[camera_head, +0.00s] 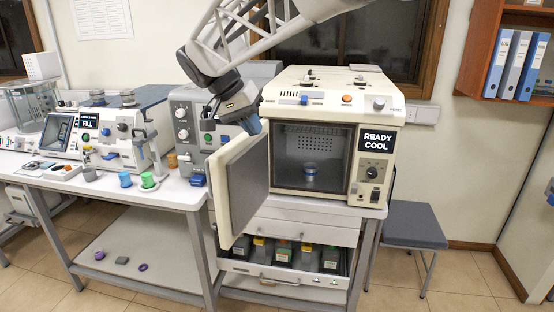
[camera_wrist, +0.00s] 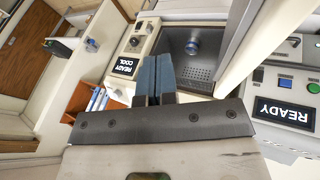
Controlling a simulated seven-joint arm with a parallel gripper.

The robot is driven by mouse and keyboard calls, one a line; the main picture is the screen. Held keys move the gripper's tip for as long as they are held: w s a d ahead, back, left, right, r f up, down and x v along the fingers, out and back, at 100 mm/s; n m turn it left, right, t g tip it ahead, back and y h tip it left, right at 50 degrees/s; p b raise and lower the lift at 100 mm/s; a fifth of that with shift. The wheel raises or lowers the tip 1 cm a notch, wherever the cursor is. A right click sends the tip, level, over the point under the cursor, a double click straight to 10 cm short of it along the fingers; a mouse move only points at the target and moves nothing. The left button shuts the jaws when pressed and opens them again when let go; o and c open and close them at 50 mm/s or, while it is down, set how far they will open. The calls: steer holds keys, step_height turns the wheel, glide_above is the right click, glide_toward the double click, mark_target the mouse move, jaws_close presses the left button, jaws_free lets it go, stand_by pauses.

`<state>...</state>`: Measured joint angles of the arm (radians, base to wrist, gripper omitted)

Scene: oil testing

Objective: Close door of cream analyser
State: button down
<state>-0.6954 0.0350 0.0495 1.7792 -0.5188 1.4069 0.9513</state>
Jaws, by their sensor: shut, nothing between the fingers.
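The cream analyser (camera_head: 400,104) stands on the bench in the head view. Its door (camera_head: 244,184) is swung wide open to the left, with its grey inner panel showing. Inside the chamber sits a small silver and blue cup (camera_head: 310,170), which also shows in the wrist view (camera_wrist: 193,46). The display reads READY COOL. My gripper (camera_head: 252,126) is shut and empty, at the top of the open door, close to its upper edge. I cannot tell whether it touches the door. In the wrist view the blue fingers (camera_wrist: 155,76) are together in front of the chamber opening.
A grey analyser (camera_head: 188,125) stands left of the door, with a cream and blue machine (camera_head: 95,135) farther left. Small coloured cups (camera_head: 148,180) stand on the left bench. Below, an open drawer (camera_head: 285,277) holds several bottles. A grey stool (camera_head: 412,222) is at right.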

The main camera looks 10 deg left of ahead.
steer(key=h, duration=0.1)
glide_toward(218, 150)
steer(key=shift+t, duration=0.4)
steer(key=x, duration=0.4)
steer(key=shift+w+a+f, duration=0.15)
steer(key=shift+f, duration=0.2)
steer(key=s+a+f+t, duration=0.1)
steer(key=s+a+f, duration=0.1)
steer(key=a, duration=1)
steer(key=shift+s+n+y, duration=0.3)
steer(key=shift+s, duration=0.05)
steer(key=shift+w+f, duration=0.1)
steer(key=shift+f, duration=0.05)
steer(key=w+d+f, duration=0.3)
steer(key=d+f, duration=0.4)
steer(key=d, duration=0.1)
steer(key=shift+w+d+f, duration=0.3)
steer(key=shift+w+f, duration=0.1)
steer(key=shift+s+d, duration=0.1)
steer(key=shift+d, duration=0.05)
